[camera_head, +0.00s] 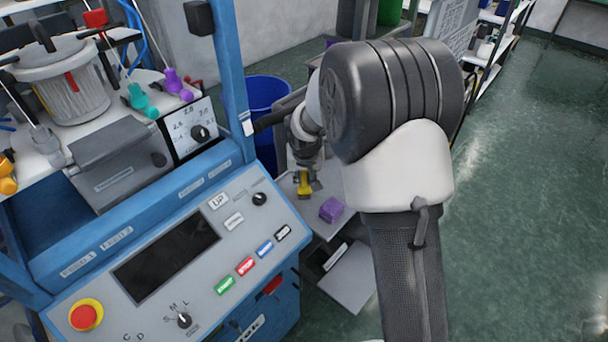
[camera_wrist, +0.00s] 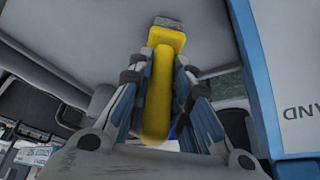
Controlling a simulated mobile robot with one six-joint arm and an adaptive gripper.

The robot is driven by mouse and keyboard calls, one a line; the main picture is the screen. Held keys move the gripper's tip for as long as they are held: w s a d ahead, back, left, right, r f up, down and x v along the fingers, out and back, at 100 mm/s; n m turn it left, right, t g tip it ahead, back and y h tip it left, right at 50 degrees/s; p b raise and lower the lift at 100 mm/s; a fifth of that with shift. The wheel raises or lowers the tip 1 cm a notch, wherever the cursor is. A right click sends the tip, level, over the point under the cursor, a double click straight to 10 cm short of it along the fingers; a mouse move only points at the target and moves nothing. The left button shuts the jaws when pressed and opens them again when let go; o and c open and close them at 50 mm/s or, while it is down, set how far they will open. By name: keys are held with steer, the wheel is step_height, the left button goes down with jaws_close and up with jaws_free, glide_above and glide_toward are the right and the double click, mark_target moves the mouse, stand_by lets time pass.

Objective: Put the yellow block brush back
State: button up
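The yellow block brush (camera_wrist: 156,95) stands out between the two fingers of my gripper (camera_wrist: 158,88) in the wrist view. The fingers lie along both sides of its yellow handle, and its wider yellow head and grey end (camera_wrist: 168,22) point away from me. In the head view the yellow brush (camera_head: 304,184) shows just below my gripper (camera_head: 303,171), over the light grey top of a small cart (camera_head: 322,228). I cannot tell whether the brush touches that top. My arm hides part of the cart.
A purple block (camera_head: 331,209) is on the cart top, right of the brush. The blue machine with its control panel (camera_head: 165,262) stands close on the left. A blue bin (camera_head: 266,93) stands behind. Green floor (camera_head: 520,220) is clear on the right.

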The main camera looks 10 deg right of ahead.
steer(key=o, duration=0.4)
steer(key=shift+r, duration=0.3)
steer(key=s+r+p, duration=0.3)
steer(key=s+r, duration=1.4)
steer(key=r, duration=0.3)
steer(key=shift+n+y, duration=0.4)
steer(key=shift+n, duration=0.5)
steer(key=s, duration=1.3)
steer(key=s+r, duration=0.1)
steer(key=s, duration=0.5)
steer(key=shift+s, duration=0.15)
